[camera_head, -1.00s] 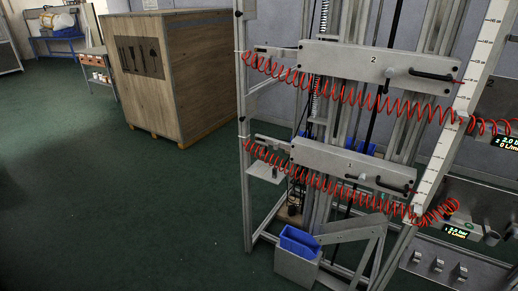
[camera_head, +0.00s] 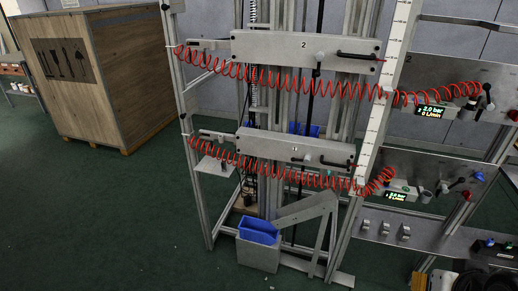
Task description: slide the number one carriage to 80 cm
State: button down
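The number one carriage (camera_head: 270,148) is the lower grey plate on the upright frame, marked 1, with a black handle at its right end. The number two carriage (camera_head: 275,48) is the same kind of plate above it, with its own black handle. A white measuring scale (camera_head: 376,125) runs up the post to the right of both; its figures are too small to read. Red coiled hoses (camera_head: 270,169) hang across the carriages. My gripper is not in view.
A large wooden crate (camera_head: 110,80) stands at the left. A blue bin (camera_head: 258,230) sits at the frame's foot. Panels with displays (camera_head: 436,110) and valves are at the right. The green floor (camera_head: 100,230) at front left is clear.

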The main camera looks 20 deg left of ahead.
aim_at(326, 154)
jog(key=i+j+u, duration=0.1)
jog(key=i+j, duration=0.7)
jog(key=i, duration=0.15)
